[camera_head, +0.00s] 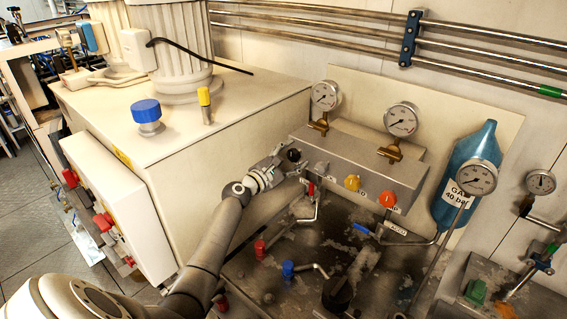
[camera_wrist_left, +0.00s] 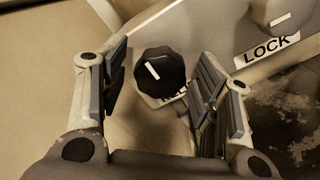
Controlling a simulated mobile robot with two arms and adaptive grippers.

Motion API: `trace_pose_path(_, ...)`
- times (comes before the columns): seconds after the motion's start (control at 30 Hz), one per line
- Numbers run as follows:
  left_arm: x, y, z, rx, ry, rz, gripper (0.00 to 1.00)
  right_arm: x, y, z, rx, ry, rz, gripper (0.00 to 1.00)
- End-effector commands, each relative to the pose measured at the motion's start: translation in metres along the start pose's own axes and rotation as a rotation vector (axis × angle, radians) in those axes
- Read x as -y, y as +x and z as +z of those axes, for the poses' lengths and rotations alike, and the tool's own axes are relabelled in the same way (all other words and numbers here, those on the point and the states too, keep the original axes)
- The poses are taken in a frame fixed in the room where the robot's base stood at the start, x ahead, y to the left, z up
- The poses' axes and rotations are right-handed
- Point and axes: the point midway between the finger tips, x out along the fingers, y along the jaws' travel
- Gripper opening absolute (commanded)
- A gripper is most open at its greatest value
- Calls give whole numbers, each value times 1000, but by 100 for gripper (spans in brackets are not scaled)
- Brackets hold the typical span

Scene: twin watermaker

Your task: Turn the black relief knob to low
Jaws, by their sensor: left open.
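The black relief knob (camera_wrist_left: 162,75) shows in the left wrist view between my two fingers, with a gap to the left finger and the right finger close beside it. A white mark on its face points to the upper left. A white label below it (camera_wrist_left: 172,99) is partly hidden by the knob and the right finger. My left gripper (camera_wrist_left: 161,88) is open around the knob. In the head view the left gripper (camera_head: 286,164) is at the left end of the grey valve box (camera_head: 345,165), where the knob's dark top (camera_head: 293,155) shows. My right gripper is not in view.
A grey knob (camera_wrist_left: 280,12) with a LOCK label (camera_wrist_left: 267,50) is right of the relief knob. A yellow knob (camera_head: 352,183) and an orange knob (camera_head: 388,199) sit on the box front. Gauges (camera_head: 401,119) rise behind it. A white cabinet (camera_head: 120,205) stands left of my arm.

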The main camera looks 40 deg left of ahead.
Motion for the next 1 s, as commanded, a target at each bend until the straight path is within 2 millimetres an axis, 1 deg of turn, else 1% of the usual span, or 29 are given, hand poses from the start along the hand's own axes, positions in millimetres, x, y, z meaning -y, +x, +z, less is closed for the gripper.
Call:
trace_pose_path(0.17,1,-18,-1,-2,3,-2,58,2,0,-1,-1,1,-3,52)
trace_pose_path(0.5,1,-77,-1,-3,1,-3,58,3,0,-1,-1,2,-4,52)
trace_pose_path(0.7,1,-104,-2,-3,0,-2,58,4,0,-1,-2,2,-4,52)
trace_pose_path(0.83,1,-114,-1,-2,0,-2,58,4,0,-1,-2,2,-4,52)
trace_pose_path(1.0,1,-118,-1,-1,-1,-2,58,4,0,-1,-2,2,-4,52)
